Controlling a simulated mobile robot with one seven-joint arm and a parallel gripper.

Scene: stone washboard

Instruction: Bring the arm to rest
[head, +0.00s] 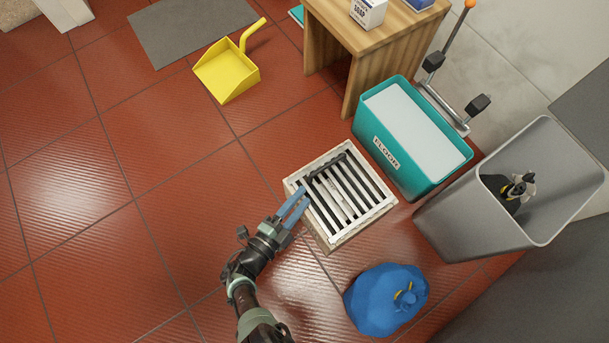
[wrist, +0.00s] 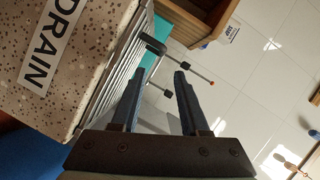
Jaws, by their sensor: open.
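My gripper (head: 303,201) is open, with blue fingers, at the left edge of the slatted drain box (head: 331,246) in the head view. I see nothing held between the fingers. I cannot tell whether the fingers touch the box. A dark bar-like piece (head: 327,166) lies on the slats near the far left corner. In the wrist view the two fingers (wrist: 159,74) stand apart. The speckled drain box (wrist: 85,35) with its "DRAIN" label is to their left.
A teal box labelled "FLOOR" (head: 385,155) and a grey bin (head: 455,215) stand right of the drain. A blue tied bag (head: 385,305) lies in front. A yellow dustpan (head: 225,72) and a wooden table (head: 365,60) are behind. The red tiled floor at left is clear.

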